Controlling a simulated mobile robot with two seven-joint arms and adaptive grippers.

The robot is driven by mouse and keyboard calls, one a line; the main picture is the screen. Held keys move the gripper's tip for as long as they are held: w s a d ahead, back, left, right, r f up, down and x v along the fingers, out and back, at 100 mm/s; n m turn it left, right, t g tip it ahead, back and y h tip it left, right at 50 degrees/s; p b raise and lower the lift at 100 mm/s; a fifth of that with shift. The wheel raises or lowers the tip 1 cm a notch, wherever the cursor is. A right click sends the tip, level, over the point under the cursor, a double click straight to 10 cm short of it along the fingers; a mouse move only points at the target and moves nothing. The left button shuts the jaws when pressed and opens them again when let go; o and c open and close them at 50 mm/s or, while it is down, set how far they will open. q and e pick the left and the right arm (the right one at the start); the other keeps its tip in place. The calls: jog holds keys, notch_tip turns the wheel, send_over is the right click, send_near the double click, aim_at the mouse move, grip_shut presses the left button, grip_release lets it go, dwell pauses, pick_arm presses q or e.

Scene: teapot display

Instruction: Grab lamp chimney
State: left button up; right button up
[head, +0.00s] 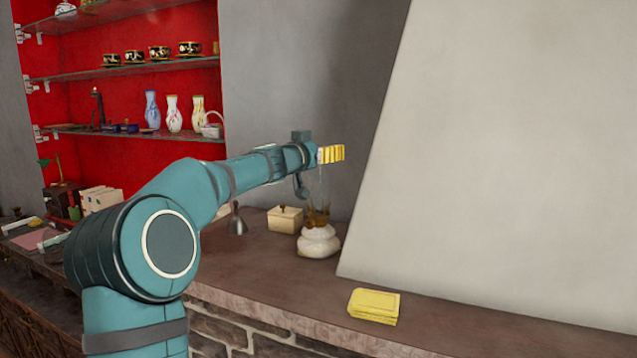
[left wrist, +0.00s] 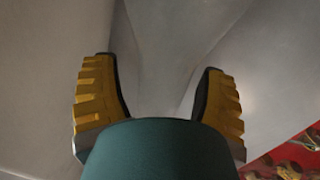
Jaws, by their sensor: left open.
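The oil lamp has a round white base (head: 318,242) and stands on the stone ledge. Its clear glass chimney (head: 319,190) rises from a brownish burner and is hard to make out against the grey wall. My left gripper (head: 331,154) is at the chimney's upper end, its yellow fingers over the lamp in the head view. In the left wrist view the gripper (left wrist: 158,105) is open, with its two yellow fingers wide apart. A pale, faint shape shows between and beyond them; I cannot tell whether it is the glass. My right gripper is out of view.
A cream lidded box (head: 285,220) and a grey metal funnel-like piece (head: 237,220) stand left of the lamp. A yellow folded cloth (head: 374,306) lies to the front right. A sloping pale wall (head: 500,150) rises at right. Shelves with vases (head: 173,114) are behind left.

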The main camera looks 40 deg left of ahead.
pick_arm(q)
grip_shut()
dwell(0.4)
